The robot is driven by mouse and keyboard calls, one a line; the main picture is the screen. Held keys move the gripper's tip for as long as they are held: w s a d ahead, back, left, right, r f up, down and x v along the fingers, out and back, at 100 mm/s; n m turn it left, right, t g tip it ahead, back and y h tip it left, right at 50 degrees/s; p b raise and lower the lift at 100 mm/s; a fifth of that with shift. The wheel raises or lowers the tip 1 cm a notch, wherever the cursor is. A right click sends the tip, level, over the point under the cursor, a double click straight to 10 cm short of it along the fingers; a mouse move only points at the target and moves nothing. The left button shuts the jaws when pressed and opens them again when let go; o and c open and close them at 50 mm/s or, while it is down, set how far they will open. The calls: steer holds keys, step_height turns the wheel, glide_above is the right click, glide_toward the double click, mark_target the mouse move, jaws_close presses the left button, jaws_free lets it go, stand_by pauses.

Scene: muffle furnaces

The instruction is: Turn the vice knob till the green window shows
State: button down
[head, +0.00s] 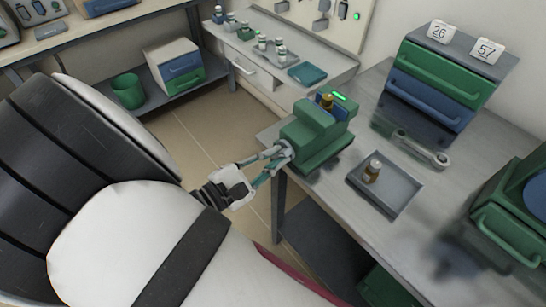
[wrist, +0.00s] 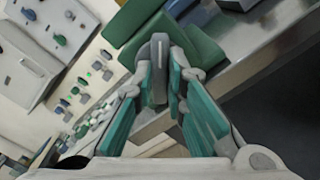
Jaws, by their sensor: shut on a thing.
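The green vice (head: 314,135) stands at the near left edge of the grey bench. The grey vice knob (wrist: 159,70) is on the side facing my gripper. My gripper (head: 283,152) reaches the knob from the left. In the wrist view its two teal-padded fingers (wrist: 160,77) are shut on the knob, one on each side. In the head view the fingers hide most of the knob.
A grey tray (head: 404,208) with a small brown bottle (head: 372,171) lies on the bench, right of the vice. A wrench (head: 421,149) and a drawer unit (head: 440,80) are behind. A green machine (head: 510,220) stands at the right. Open floor (head: 205,135) lies left of the bench.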

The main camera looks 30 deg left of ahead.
steer(key=shift+f, duration=0.1)
steer(key=c, duration=1.6)
jaws_free()
step_height(320, 180, up, 10)
